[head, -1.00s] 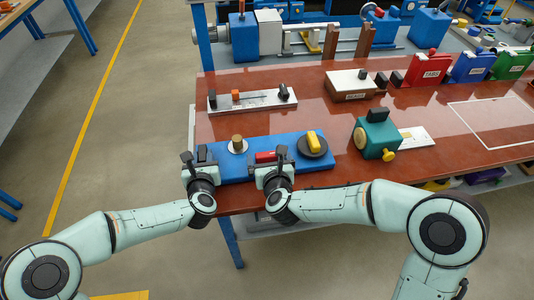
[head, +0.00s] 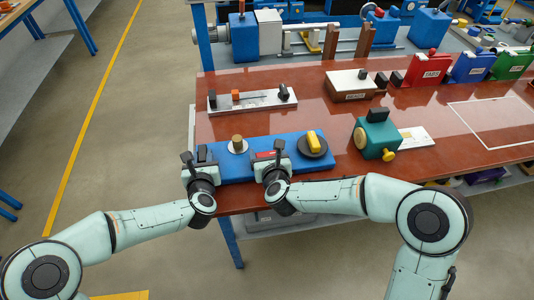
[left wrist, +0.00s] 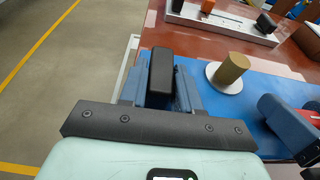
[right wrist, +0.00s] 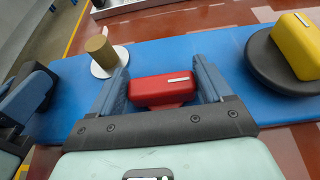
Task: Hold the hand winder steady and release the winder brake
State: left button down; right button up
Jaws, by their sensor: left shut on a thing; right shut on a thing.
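The hand winder (head: 208,170) is a long blue base lying along the table's front edge. It carries a brass post on a white disc (head: 238,145), a red brake lever (head: 268,155) and a yellow knob (head: 314,141) on a black disc. My left gripper (head: 194,157) is shut on the black grip (left wrist: 161,72) at the base's left end; the blue fingers flank it in the left wrist view. My right gripper (head: 269,157) is shut on the red lever, which also shows between its fingers in the right wrist view (right wrist: 160,91). The lever's lower part is hidden.
A teal block with a yellow knob (head: 377,134) stands right of the winder. A white strip fixture (head: 250,101) and a cream box (head: 350,85) stand behind. Red, blue and green bins line the back right. The outlined table area (head: 490,120) is clear.

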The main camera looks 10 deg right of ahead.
jog(key=shift+d+n+y, duration=0.1)
jog(key=shift+n+y, duration=0.2)
jog(key=shift+y, duration=0.1)
jog(key=n+y, duration=0.3)
jog(key=shift+w+d+g, duration=0.1)
jog(key=shift+g, duration=0.3)
jog(key=n+g+y, duration=0.1)
jog(key=n+y, duration=0.1)
jog(key=y, duration=0.1)
jog(key=shift+f+n+g, duration=0.15)
jog(key=shift+n+g, duration=0.15)
jog(key=n+g+y, duration=0.2)
jog(key=n+y, duration=0.1)
jog(key=shift+n, duration=0.3)
jog(key=shift+n+g+y, duration=1.2)
jog(key=shift+n+g, duration=0.5)
jog(key=shift+g, duration=0.3)
jog(key=o, duration=1)
